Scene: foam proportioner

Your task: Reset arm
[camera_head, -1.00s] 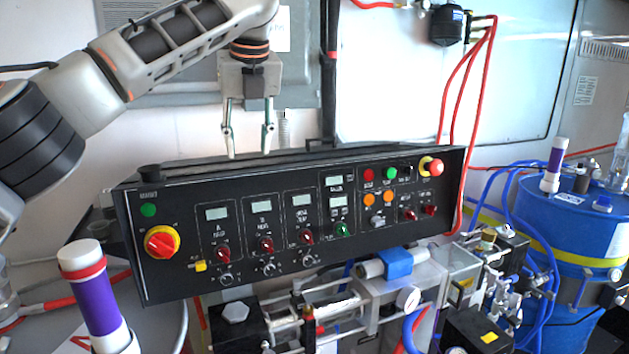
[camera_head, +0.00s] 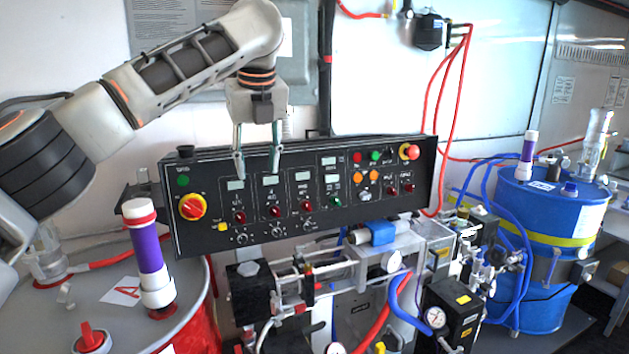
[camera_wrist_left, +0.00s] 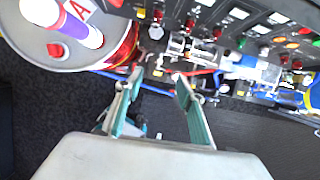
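My left gripper (camera_head: 256,170) hangs fingers-down from the left arm in the head view. Its two fingers are parted with nothing between them. In that view the fingertips overlap the upper part of the black control panel (camera_head: 330,222); I see no clear contact. The panel also shows along the top of that view (camera_wrist_left: 230,22). My right gripper is in neither view.
A red drum (camera_head: 195,330) with a purple-and-white tube (camera_head: 147,250) stands at the left. A blue drum (camera_head: 550,225) stands at the right. Pump machinery with a gauge (camera_head: 392,262) and blue and red hoses sits below the panel.

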